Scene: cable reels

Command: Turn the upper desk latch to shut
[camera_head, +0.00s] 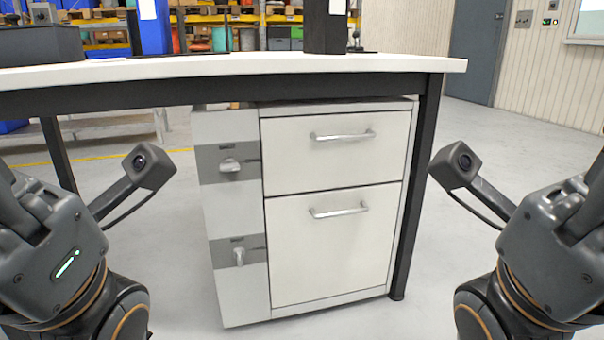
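The upper desk latch (230,165) is a small light knob on a grey plate at the left of the cabinet's upper drawer (335,150). Its handle looks roughly horizontal. The lower latch (239,257) sits on a similar grey plate beside the lower drawer (333,245), and its handle looks roughly upright. Both drawers appear closed. My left arm is at the left edge and my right arm at the right edge, both apart from the cabinet. Neither gripper's fingers show. The small labels above the latches are too small to read.
The desk top (250,66) overhangs the cabinet, with a dark desk leg (416,185) close at the cabinet's right. A black box (40,45) and a dark upright object (326,27) stand on the desk. The floor in front of the cabinet is clear.

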